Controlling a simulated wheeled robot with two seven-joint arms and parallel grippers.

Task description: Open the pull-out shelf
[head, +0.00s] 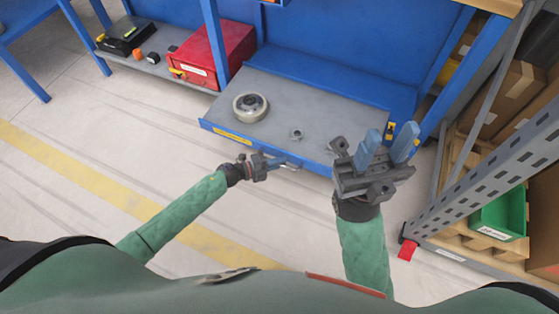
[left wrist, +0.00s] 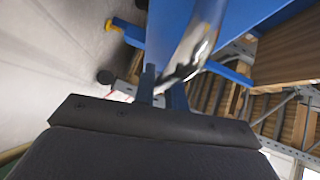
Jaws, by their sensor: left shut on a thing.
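The pull-out shelf (head: 310,105) has a grey top and a blue front edge with a yellow label. It juts out in front of the blue bench post. My left gripper (head: 292,165) is at the shelf's front edge, shut on the shiny metal handle. In the left wrist view the handle (left wrist: 198,45) runs between my fingers (left wrist: 163,88); its far end is out of frame. My right gripper (head: 386,150) is open and empty, held up over the shelf's right front corner, which it partly hides.
A pale round wheel (head: 250,107) and a small metal part (head: 296,134) lie on the shelf. A red toolbox (head: 213,58) stands to the left. A grey perforated rack (head: 490,165) with a green bin (head: 499,213) is close on the right. Floor at the left front is clear.

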